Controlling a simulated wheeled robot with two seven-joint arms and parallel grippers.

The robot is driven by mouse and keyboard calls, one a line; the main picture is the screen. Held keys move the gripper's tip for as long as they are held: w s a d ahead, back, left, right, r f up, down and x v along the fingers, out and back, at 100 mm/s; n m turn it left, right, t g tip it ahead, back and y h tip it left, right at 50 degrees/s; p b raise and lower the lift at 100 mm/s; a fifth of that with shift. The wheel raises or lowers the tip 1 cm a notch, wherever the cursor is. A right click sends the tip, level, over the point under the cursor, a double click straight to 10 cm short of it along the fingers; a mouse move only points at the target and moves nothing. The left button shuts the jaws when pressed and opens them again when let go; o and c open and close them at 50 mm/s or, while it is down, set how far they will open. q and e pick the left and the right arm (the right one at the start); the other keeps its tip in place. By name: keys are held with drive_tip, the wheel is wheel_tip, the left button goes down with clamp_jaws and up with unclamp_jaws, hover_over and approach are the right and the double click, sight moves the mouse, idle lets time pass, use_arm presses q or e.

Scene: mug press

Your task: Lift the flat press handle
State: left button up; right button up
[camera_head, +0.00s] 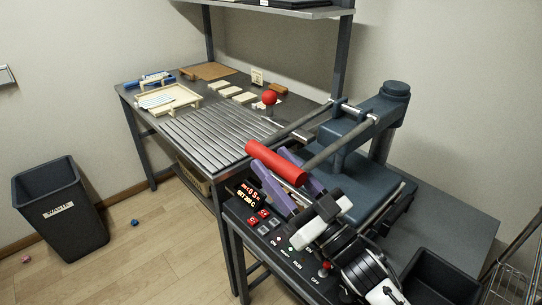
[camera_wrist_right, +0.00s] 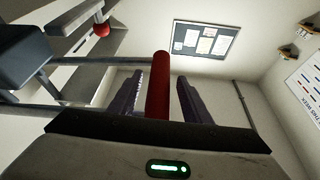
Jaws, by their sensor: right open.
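The flat press (camera_head: 360,148) is a dark blue-grey machine at the right, with a control panel at its front. Its handle is a red cylindrical grip (camera_head: 276,163) on metal bars in front of the press. My right gripper (camera_head: 272,177) has purple fingers and is open, close to the red grip. In the right wrist view the red grip (camera_wrist_right: 158,88) runs between the two fingers (camera_wrist_right: 157,98), with gaps showing on both sides. Whether either finger touches it I cannot tell. My left gripper is not in view.
A slatted metal worktable (camera_head: 215,132) stands left of the press, with a cream tray (camera_head: 168,99) and cream blocks on it. A red ball knob (camera_head: 269,97) stands near the press bars. A black waste bin (camera_head: 60,212) is on the floor at left.

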drive_tip(key=shift+x, duration=0.9)
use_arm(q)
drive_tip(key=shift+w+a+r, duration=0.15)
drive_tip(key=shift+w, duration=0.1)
use_arm(e)
drive_tip(key=shift+w+a, duration=0.1)
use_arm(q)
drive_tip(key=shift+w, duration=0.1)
use_arm(e)
drive_tip(key=shift+c, duration=0.2)
drive_tip(key=c, duration=0.3)
clamp_jaws()
drive_tip(key=shift+r, duration=0.1)
